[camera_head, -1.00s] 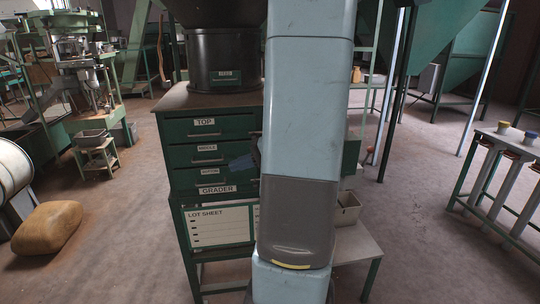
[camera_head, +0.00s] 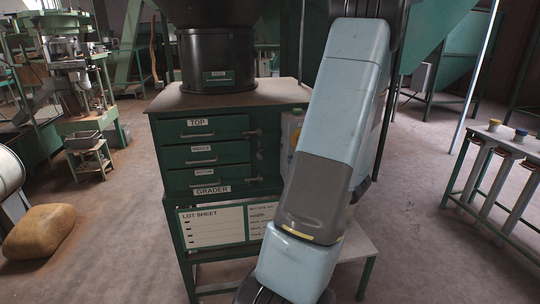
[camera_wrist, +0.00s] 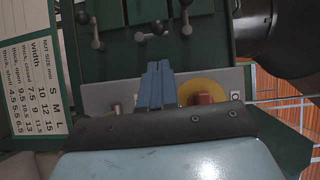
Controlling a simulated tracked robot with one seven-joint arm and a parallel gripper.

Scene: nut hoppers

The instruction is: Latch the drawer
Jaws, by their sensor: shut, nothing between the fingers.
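The green grader cabinet (camera_head: 240,150) stands left of my arm in the head view. Its top drawer (camera_head: 205,128), middle drawer (camera_head: 205,153) and bottom drawer (camera_head: 206,178) look about flush with the front. A top latch (camera_head: 252,133) and a bottom latch (camera_head: 254,180) show at the right edge. The wrist view shows several metal latch levers with dark knobs, such as the middle one (camera_wrist: 150,32). My gripper (camera_wrist: 158,66) has its blue fingers together and empty, apart from the levers. The head view hides the gripper behind my arm.
A lot sheet (camera_head: 212,226) hangs below the drawers. A grey panel with a yellow disc (camera_wrist: 203,92) and red knob lies beside my fingers in the wrist view. A black hopper base (camera_head: 217,60) stands on the cabinet. Open floor lies right, before a green rack (camera_head: 500,190).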

